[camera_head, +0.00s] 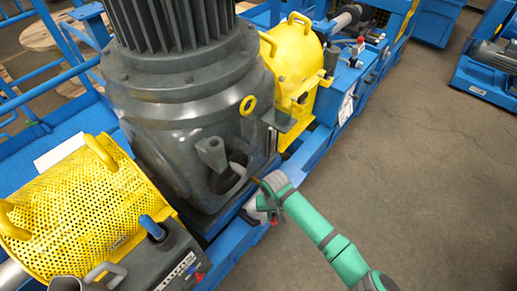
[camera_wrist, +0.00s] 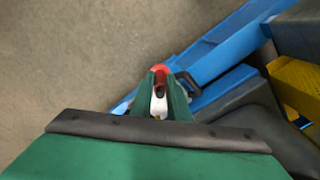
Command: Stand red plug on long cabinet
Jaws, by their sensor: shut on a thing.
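My gripper (camera_wrist: 160,92) is shut on the red plug (camera_wrist: 161,69) in the wrist view. The plug's red end shows between the green fingertips; the rest is partly hidden by them. In the head view my gripper (camera_head: 265,203) is beside the foot of the big grey motor housing, with a small red part of the plug (camera_head: 275,222) near it. A dark grey box with a labelled side (camera_head: 178,262), which may be the long cabinet, stands at the lower left, apart from my gripper. A blue cabinet (camera_head: 345,80) stands at upper right; I cannot tell which one is meant.
The large grey motor housing (camera_head: 185,120) stands close to my gripper. Yellow perforated guards (camera_head: 75,200) flank it, one on each side. Blue frame rails run along the base. The concrete floor (camera_head: 430,150) to the right is clear. A black handle (camera_wrist: 188,82) shows near the fingertips.

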